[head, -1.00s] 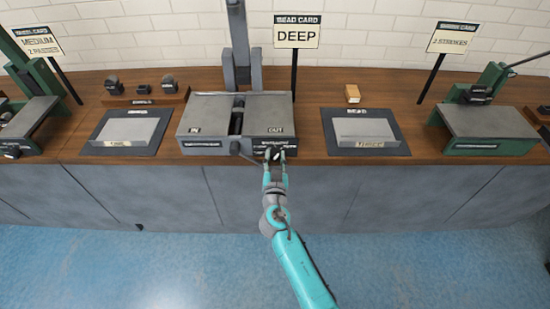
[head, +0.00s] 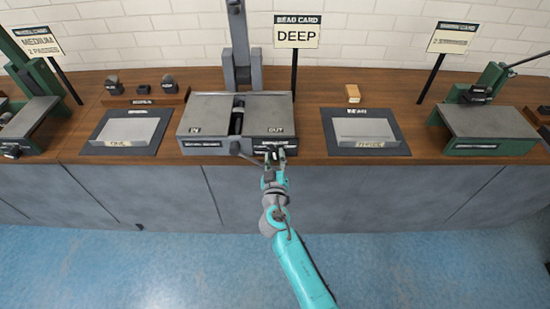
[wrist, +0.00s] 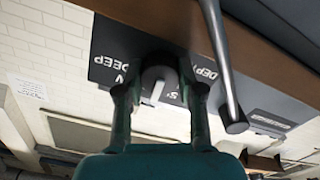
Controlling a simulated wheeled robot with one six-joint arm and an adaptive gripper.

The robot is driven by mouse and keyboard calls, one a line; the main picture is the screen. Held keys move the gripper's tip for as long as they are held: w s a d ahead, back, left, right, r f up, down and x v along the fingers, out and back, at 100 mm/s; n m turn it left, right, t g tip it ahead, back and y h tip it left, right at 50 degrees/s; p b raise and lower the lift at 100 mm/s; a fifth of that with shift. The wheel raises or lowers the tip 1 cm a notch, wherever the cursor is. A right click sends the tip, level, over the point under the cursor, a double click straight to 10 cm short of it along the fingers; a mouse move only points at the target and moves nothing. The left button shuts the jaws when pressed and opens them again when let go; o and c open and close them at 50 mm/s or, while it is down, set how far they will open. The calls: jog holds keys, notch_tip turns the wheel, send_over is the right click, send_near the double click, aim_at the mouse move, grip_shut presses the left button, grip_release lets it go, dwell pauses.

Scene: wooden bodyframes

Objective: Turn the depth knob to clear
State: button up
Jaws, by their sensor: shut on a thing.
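The depth knob (wrist: 153,75) is a round grey knob with a pale pointer bar, on the dark front plate (wrist: 108,50) of the bead machine. In the wrist view the plate lettering is turned over; DEEP and part of DEPTH are legible, and other words are partly hidden by my fingers. The pale bar slants toward the lower part of the picture; I cannot tell which word it marks. My gripper (wrist: 159,92) is shut on the knob, one finger on each side. In the head view my gripper (head: 275,157) covers the knob at the machine's (head: 266,108) front right.
A metal crank lever (wrist: 223,62) with a dark end passes close beside my right finger in the wrist view. A card (head: 297,31) reading DEEP stands behind the machine. Trays (head: 125,131) (head: 366,131) lie on either side on the wooden bench.

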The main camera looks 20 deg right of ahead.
dwell(0.4)
jog(key=o, duration=1.1)
jog(key=shift+o, duration=0.2)
jog(key=v, duration=1.2)
